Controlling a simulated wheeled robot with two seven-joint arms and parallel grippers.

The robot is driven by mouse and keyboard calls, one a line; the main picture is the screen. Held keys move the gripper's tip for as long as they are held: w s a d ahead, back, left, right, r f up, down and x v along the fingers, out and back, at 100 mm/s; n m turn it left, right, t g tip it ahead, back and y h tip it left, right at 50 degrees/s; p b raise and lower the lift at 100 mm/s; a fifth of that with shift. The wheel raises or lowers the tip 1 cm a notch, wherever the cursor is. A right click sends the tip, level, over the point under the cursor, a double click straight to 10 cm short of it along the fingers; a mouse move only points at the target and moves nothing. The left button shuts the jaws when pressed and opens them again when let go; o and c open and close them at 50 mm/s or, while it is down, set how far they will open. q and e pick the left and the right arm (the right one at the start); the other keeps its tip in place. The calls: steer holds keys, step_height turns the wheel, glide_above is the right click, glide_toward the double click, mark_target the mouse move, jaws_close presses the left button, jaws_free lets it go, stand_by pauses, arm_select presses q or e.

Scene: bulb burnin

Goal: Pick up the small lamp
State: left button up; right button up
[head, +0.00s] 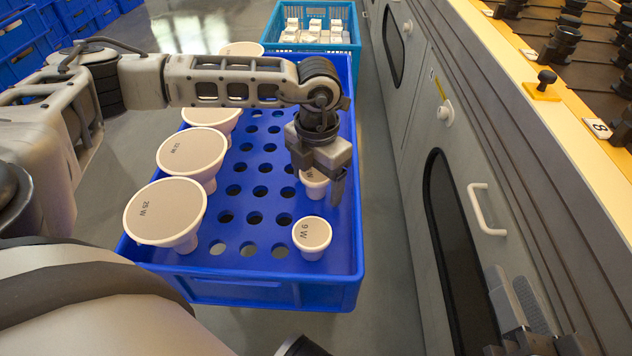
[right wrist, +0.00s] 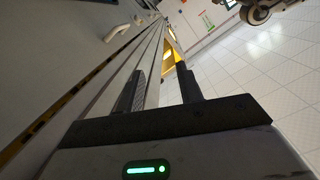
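A small white lamp (head: 314,187) stands in the blue crate (head: 344,262), partly hidden under my left gripper (head: 322,182). The left gripper points down over it with its fingers apart; I cannot tell whether they touch it. Another small lamp (head: 312,234), marked 9 W, stands upright nearer the crate's front right corner. My right gripper (head: 520,305) is at the lower right, before the grey cabinet. Its fingers also show apart and empty in the right wrist view (right wrist: 162,88).
Larger lamps, marked 25 W (head: 165,211) and 12 W (head: 192,153), fill the crate's left side. Empty holes lie between. A teal basket (head: 312,47) with white boxes stands behind. The grey cabinet (head: 455,150) with a white handle (head: 487,208) bounds the right.

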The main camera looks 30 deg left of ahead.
arm_select(q)
steer(key=c, duration=0.9)
steer(key=shift+r, duration=0.15)
